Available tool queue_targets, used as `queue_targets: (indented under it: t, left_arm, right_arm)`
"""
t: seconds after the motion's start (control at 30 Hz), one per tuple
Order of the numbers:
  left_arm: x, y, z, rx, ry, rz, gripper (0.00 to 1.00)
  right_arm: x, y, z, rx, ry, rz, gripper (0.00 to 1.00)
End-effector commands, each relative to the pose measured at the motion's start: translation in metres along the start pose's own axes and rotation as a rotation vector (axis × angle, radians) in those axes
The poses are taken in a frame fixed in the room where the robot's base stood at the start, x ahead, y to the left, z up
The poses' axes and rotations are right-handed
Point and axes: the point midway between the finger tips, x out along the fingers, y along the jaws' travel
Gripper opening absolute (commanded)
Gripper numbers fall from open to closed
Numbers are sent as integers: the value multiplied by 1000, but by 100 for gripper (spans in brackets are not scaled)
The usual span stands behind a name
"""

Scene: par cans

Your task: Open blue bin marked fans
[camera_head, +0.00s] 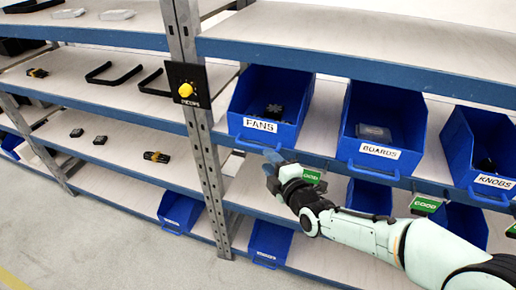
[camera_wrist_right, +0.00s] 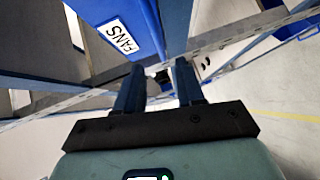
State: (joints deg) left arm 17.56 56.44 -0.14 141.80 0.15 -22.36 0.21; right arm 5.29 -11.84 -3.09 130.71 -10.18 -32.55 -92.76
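The blue bin marked FANS (camera_head: 292,134) sits on the middle shelf in the head view, tilted toward me, with dark parts inside. A blue handle (camera_head: 254,143) runs along its lower front edge. In the right wrist view the bin's front (camera_wrist_right: 140,22) and its FANS label show at the upper left. My right gripper (camera_head: 270,160) is just below the bin's front edge and handle. In the right wrist view its two fingers (camera_wrist_right: 158,72) are apart with nothing clearly between them. I cannot tell whether they touch the handle. My left gripper is out of view.
Blue bins marked BOARDS (camera_head: 345,150) and KNOBS (camera_head: 458,150) stand to the right. A metal post (camera_head: 196,120) with a black panel and yellow knob (camera_head: 186,90) stands just left. Smaller blue bins (camera_head: 270,242) sit on the lower shelf. Floor is clear at lower left.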

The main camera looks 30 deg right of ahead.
Motion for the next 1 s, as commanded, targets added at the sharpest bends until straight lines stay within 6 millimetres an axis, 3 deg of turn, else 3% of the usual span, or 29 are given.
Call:
queue_targets:
  t: [0.2, 0.4, 0.8, 0.93, 1.0]
  left_arm:
    - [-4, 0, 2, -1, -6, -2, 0]
    - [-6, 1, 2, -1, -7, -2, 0]
    - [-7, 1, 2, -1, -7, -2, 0]
    - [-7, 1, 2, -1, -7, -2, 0]
    - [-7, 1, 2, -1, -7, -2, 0]
  right_arm:
    - [45, 0, -1, 1, 1, -2, 38]
    - [70, 0, 0, 1, 1, -1, 38]
    - [77, 0, 0, 2, 1, -1, 38]
    - [77, 0, 0, 2, 1, -1, 0]
    - [77, 0, 0, 2, 1, 0, 0]
